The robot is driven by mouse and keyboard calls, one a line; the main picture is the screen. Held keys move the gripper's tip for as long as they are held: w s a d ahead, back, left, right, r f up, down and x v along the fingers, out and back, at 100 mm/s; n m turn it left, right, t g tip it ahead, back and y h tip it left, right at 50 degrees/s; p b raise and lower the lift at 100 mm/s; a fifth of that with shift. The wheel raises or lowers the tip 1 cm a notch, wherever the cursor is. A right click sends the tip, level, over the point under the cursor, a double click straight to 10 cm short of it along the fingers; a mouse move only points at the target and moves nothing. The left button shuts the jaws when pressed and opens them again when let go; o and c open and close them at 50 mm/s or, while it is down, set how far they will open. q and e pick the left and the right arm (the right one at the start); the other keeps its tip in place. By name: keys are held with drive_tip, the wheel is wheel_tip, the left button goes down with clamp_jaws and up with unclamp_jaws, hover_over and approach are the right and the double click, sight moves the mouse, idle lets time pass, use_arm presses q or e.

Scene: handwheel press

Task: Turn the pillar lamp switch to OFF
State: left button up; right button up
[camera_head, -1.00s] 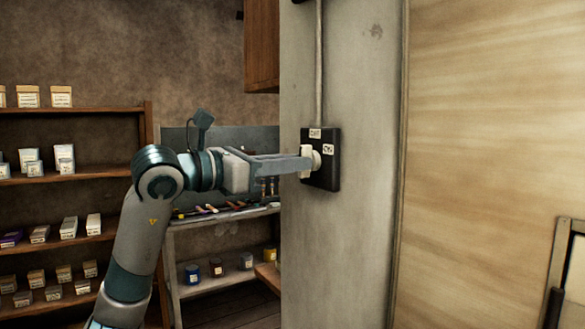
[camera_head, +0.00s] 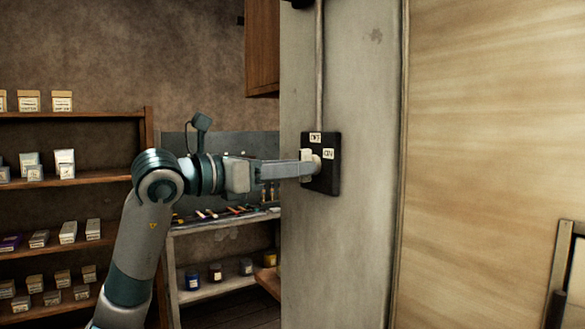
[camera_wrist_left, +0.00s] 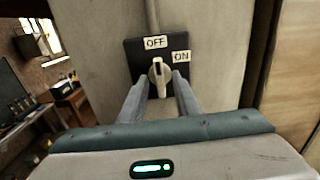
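The pillar lamp switch is a dark square plate (camera_head: 333,172) on the grey pillar, with a pale knob (camera_wrist_left: 160,75). An OFF label (camera_wrist_left: 155,42) sits at the top of the plate and an ON label (camera_wrist_left: 181,57) at its upper right. In the left wrist view the knob's dark-marked bar points up toward OFF. My left gripper (camera_head: 306,168) reaches the knob from the left. My right gripper is not in view.
A conduit (camera_head: 319,65) runs up the pillar (camera_head: 365,230) above the switch. A pale wooden panel (camera_head: 490,150) stands to the right. Shelves with small boxes (camera_head: 68,232) are at the left, and a workbench with jars (camera_head: 215,272) is behind my left arm.

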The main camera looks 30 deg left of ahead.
use_arm(q)
drive_tip(key=shift+s, duration=0.1)
